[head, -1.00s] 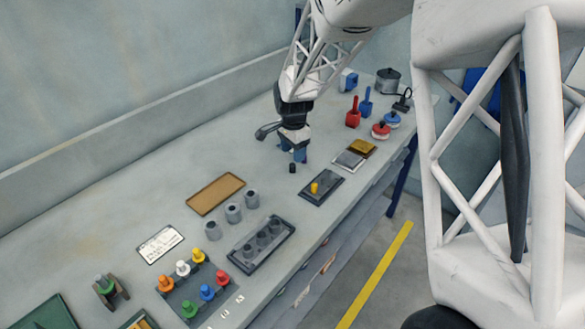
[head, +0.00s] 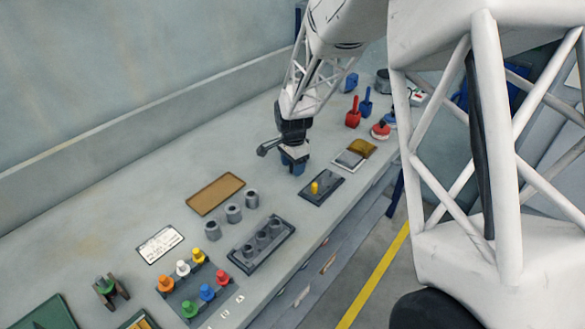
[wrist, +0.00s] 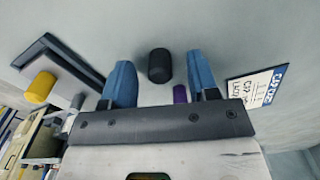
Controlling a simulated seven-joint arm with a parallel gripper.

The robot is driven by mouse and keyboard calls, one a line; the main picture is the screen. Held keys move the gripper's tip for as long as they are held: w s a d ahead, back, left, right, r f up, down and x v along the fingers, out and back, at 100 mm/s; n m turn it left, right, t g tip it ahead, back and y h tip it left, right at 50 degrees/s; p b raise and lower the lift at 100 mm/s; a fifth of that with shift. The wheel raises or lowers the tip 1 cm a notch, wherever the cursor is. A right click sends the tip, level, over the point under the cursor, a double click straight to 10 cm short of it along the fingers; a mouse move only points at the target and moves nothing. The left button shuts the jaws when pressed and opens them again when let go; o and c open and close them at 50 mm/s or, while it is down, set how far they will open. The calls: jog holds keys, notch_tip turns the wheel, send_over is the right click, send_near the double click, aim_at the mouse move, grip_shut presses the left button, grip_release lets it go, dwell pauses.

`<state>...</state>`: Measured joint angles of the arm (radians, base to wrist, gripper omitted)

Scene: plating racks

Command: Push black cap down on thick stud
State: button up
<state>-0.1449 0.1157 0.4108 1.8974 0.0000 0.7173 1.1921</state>
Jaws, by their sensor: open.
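The black cap (wrist: 160,66) is a short dark cylinder on the bench, seen in the wrist view between the tips of my blue fingers. My gripper (head: 293,166) is open and low over the bench. I see no finger touching the cap. In the head view the cap is hidden by my gripper. A dark plate (head: 329,181) lies just right of my gripper and carries a yellow cap (head: 314,188), which also shows in the wrist view (wrist: 41,88). I cannot tell which part is the thick stud.
Grey cylinders (head: 234,213) and a dark tray (head: 282,242) holding more stand front-left. A brown mat (head: 216,193) lies behind them. A printed card (wrist: 258,85) and a purple piece (wrist: 180,93) show near my right finger.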

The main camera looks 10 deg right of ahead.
jog(key=shift+f, duration=0.15)
dwell(0.4)
jog(key=c, duration=1)
